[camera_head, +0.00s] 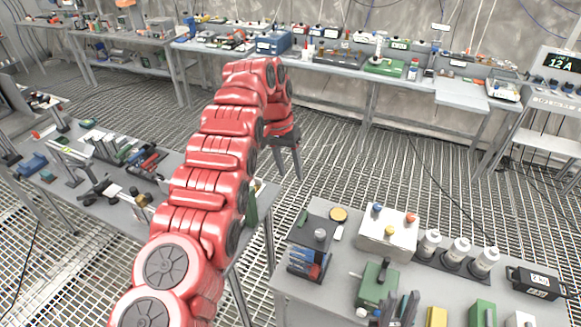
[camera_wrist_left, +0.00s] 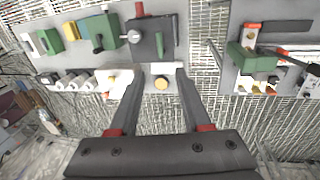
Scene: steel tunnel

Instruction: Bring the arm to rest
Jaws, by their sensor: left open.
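My left arm, red with dark joints, reaches from the bottom of the head view up to the middle and bends down. My left gripper (camera_head: 287,168) hangs at its end, dark fingers pointing down, in the gap between the left and right workbenches. In the left wrist view my left gripper (camera_wrist_left: 155,72) has its two fingers spread apart with nothing held between them. A round yellow disc (camera_wrist_left: 160,84) shows beyond the gap between the fingers. My right gripper is not in view.
The near right bench (camera_head: 290,290) carries a white box (camera_head: 387,232), several cylinders (camera_head: 459,253), a green box (camera_head: 376,284) and a black case (camera_head: 536,283). The left bench (camera_head: 95,232) holds tools. Long benches line the back wall. The grated floor (camera_head: 370,155) between is open.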

